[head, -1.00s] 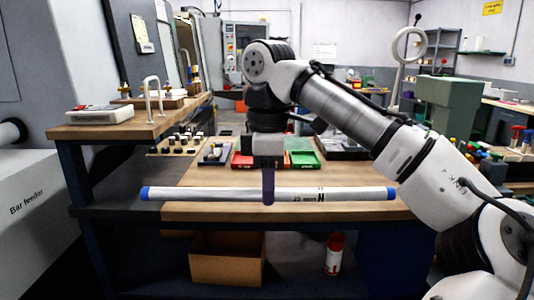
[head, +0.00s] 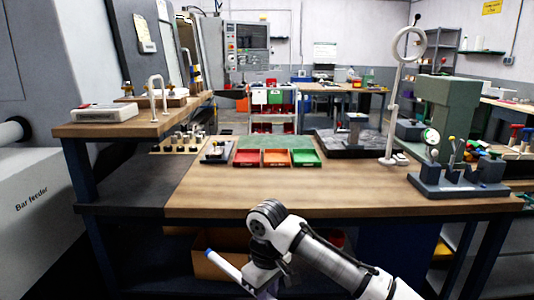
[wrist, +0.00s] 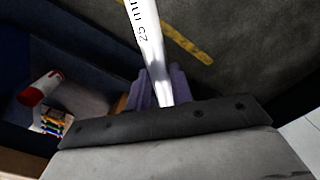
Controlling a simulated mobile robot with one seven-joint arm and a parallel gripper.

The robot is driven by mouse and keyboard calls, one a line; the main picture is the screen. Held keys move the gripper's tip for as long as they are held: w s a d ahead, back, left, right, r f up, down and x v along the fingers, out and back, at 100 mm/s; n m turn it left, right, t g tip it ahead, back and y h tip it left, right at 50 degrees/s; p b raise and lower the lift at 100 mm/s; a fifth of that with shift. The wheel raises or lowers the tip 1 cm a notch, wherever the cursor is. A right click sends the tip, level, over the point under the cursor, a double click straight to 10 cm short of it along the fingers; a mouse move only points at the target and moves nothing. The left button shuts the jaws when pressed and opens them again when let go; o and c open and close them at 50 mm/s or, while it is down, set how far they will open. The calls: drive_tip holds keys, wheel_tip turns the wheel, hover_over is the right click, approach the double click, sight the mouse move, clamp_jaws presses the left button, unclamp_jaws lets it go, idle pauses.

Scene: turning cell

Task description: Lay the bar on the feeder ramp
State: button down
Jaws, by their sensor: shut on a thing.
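The bar (head: 228,269) is a white tube with blue ends. In the head view it slants below the bench front, its upper left end showing and its lower part running out of the frame. My gripper (head: 267,284) is low at the bottom of the head view, shut on the bar. In the wrist view the purple fingers (wrist: 158,92) close around the white bar (wrist: 146,45), which bears the marking "25 m". The bar feeder (head: 38,190) is the grey-white cabinet at the left. I cannot make out its ramp clearly.
The wooden bench top (head: 330,195) has free room at its front. Red, orange and green trays (head: 275,157) and a gauge stand (head: 455,180) are on it. A cardboard box (head: 207,268) is underneath. A red-and-white can (wrist: 40,89) shows in the wrist view.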

wheel_tip(320, 180, down, 32)
drive_tip(key=w+m, duration=0.2)
drive_tip(key=m, duration=0.7)
drive_tip(key=shift+a, duration=0.3)
drive_tip(key=shift+d, duration=0.1)
